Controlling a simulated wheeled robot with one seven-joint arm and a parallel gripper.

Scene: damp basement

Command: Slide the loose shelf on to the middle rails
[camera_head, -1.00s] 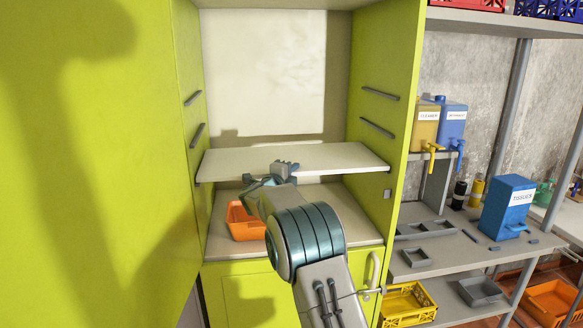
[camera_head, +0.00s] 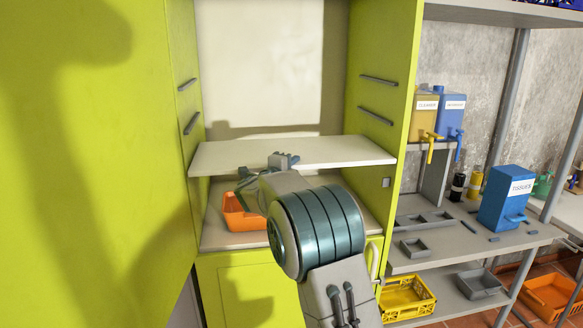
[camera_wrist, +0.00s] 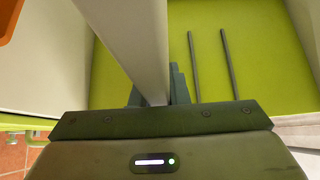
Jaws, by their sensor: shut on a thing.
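The loose shelf (camera_head: 290,153) is a pale flat board, roughly level, inside the green cabinet (camera_head: 385,130). My gripper (camera_head: 284,161) is shut on the middle of its front edge. The wrist view shows the shelf edge (camera_wrist: 130,35) running between my fingers (camera_wrist: 157,90). Two dark rails show on each side wall above the shelf: upper left (camera_head: 187,84), lower left (camera_head: 192,123), upper right (camera_head: 378,80), lower right (camera_head: 376,116). Two rails (camera_wrist: 212,65) also show in the wrist view. I cannot tell whether the shelf touches any support.
An orange crate (camera_head: 240,222) stands on the cabinet floor below the shelf, partly behind my arm. The space above the shelf is empty. A green panel (camera_head: 90,200) fills the left. A grey rack (camera_head: 480,250) with dispensers and trays stands to the right.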

